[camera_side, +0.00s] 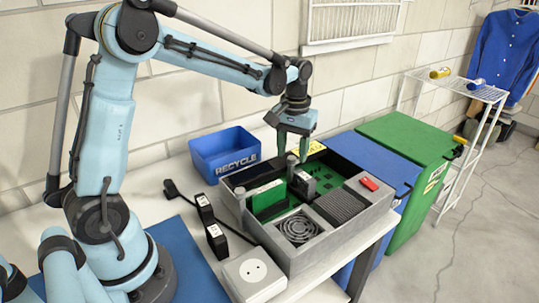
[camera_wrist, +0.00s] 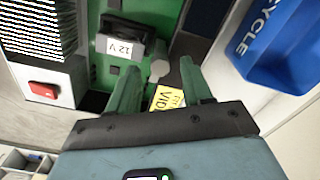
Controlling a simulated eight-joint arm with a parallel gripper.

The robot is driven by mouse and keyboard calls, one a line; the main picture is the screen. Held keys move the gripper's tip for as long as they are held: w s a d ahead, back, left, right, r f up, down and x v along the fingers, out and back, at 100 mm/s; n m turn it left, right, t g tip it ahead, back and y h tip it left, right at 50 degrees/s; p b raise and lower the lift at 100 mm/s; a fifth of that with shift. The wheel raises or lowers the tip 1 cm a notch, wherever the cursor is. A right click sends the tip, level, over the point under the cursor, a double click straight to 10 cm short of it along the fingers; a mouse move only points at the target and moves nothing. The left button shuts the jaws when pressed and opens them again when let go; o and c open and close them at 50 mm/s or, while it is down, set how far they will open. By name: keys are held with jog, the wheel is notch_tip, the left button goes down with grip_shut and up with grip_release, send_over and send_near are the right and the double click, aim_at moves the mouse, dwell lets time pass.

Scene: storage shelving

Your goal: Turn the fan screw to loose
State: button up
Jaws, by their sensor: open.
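The grey open electronics case (camera_side: 345,235) sits on the white table. A round fan (camera_side: 299,228) lies in its front compartment. A grey round-topped screw post (camera_side: 292,160) stands near the case's back side, and a similar grey post (camera_side: 240,193) stands at the left. Which of them is the fan screw I cannot tell. My gripper (camera_side: 292,154) points down, open, just over the back post. In the wrist view my green fingers (camera_wrist: 159,70) are spread with a grey round post top (camera_wrist: 158,69) between or just beyond their tips. Contact cannot be made out.
A 12 V block (camera_wrist: 122,47) stands beside the post on the green board. A red switch (camera_side: 369,184) is on the case's right. A blue recycle bin (camera_side: 225,153) stands behind left. Small black boxes (camera_side: 216,240) and a white socket box (camera_side: 253,274) lie left of the case.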

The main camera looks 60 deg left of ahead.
notch_tip(320, 180, up, 11)
dwell(0.5)
jog(key=shift+d+r, duration=0.1)
jog(key=m+t, duration=0.3)
jog(key=t, duration=0.1)
send_near(293, 158)
jog(key=s+d+r, duration=0.3)
jog(key=s+d, duration=0.1)
jog(key=s+d+f+m+t, duration=0.2)
jog(key=s+f+t, duration=0.1)
jog(key=s+f, duration=0.2)
jog(key=shift+s, duration=0.65)
